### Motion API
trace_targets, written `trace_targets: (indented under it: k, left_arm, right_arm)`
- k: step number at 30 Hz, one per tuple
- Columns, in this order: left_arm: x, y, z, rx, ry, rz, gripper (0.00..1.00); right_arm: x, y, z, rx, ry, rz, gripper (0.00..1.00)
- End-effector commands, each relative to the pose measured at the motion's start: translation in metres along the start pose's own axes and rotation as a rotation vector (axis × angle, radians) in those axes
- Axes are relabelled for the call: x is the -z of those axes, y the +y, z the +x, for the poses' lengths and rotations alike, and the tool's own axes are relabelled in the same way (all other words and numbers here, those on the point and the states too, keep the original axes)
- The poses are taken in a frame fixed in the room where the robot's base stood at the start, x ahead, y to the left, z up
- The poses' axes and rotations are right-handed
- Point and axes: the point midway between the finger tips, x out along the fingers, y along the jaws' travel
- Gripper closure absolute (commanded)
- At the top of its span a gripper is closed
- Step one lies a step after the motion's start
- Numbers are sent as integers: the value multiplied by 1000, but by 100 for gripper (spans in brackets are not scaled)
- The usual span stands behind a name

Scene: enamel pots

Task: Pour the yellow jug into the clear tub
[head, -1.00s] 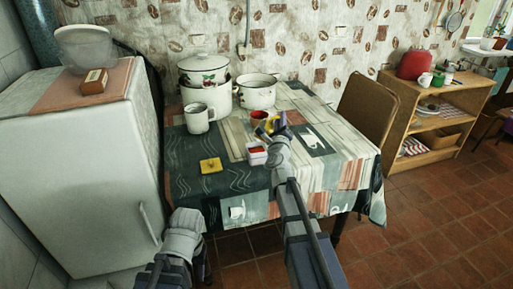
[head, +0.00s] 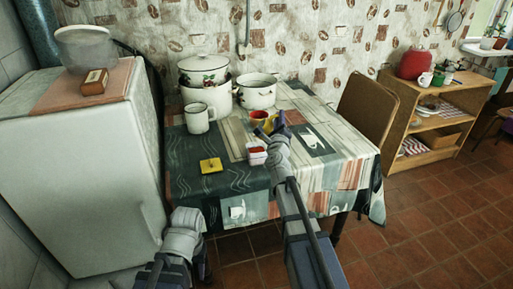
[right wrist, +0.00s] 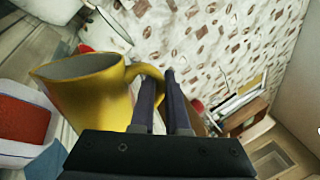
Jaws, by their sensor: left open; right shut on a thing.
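The yellow jug (head: 269,125) is above the table near the red cup. In the right wrist view the jug (right wrist: 90,95) fills the left middle, its spout toward the left and its handle between my fingers. My right gripper (head: 279,120) is shut on that handle; its dark fingers show in the right wrist view (right wrist: 168,80). I cannot tell how far the jug is tilted. The small clear tub (head: 257,159) with red contents stands on the table nearer to me; its edge shows in the right wrist view (right wrist: 14,158). My left gripper (head: 188,220) is low at the table's front left, empty.
A red cup (head: 257,117) stands just behind the jug. A white mug (head: 198,122), a large lidded pot (head: 205,95) and a smaller pot (head: 257,93) stand farther back. A yellow flat piece (head: 211,166) lies front left. A chair (head: 372,115) is at the right.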

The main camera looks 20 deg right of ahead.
Motion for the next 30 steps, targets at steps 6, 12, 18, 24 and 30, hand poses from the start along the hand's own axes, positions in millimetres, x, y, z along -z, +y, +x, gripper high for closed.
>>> trace_targets:
  k: [6,12,18,24,30]
  left_arm:
    - [0,0,-1,0,0,0,50]
    - [0,0,-2,0,0,0,50]
    - [0,0,-3,0,0,0,50]
    - [0,0,-3,0,0,0,50]
    - [0,0,-4,0,0,0,50]
  right_arm:
    - [-2,0,0,0,-3,-13,100]
    - [-3,-1,0,0,-5,-24,100]
    - [-4,-1,0,-1,-7,-36,100]
    - [-6,-1,0,-1,-10,-49,100]
    - [-7,-1,0,-1,-12,-61,100]
